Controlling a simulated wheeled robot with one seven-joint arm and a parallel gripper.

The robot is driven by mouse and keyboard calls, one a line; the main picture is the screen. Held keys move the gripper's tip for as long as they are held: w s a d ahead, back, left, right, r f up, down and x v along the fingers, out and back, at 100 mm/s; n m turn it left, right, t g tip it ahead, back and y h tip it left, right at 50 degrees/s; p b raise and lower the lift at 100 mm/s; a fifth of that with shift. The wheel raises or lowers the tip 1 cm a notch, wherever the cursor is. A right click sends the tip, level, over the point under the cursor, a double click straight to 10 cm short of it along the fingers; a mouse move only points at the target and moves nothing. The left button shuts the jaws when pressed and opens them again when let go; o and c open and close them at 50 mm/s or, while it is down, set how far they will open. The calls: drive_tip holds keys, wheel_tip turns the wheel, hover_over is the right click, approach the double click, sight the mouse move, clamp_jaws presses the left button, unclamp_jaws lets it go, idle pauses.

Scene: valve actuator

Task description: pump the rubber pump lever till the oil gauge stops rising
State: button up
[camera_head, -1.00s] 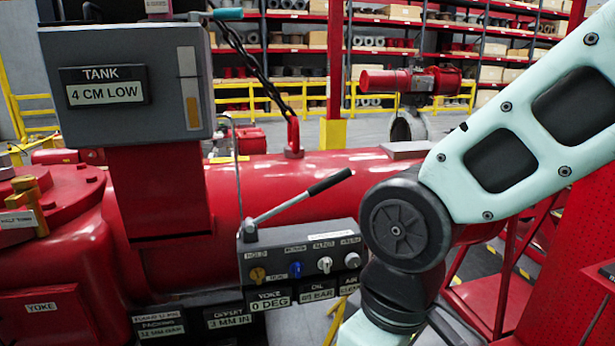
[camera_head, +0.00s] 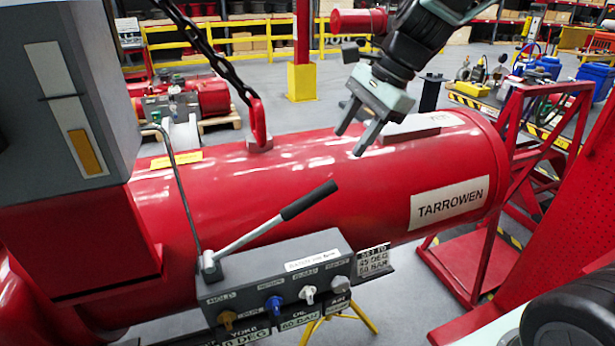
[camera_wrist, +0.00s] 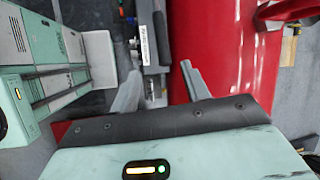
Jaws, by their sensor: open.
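The pump lever has a black rubber grip (camera_head: 309,200) and a metal rod (camera_head: 245,238). It slants up to the right from the left end of the grey control box (camera_head: 275,275). The oil readout (camera_head: 300,319) below the box is partly cut off and seems to read 60 BAR. My gripper (camera_head: 352,140) is open and empty, above and to the right of the grip, apart from it in the head view. In the wrist view, my gripper (camera_wrist: 161,85) has its two fingers apart, with the control box (camera_wrist: 150,50) beyond.
A grey tank box with a sight gauge (camera_head: 84,150) stands at the left. A chain (camera_head: 205,45) hangs above the red cylinder (camera_head: 350,200). A sign (camera_head: 374,261) reads SET TO 45 DEG 60 BAR.

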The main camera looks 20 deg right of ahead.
sight(315, 193)
drive_tip(key=p+x, duration=0.2)
drive_tip(key=x, duration=1.5)
drive_tip(key=shift+w+f, duration=0.1)
drive_tip(key=shift+w, duration=0.1)
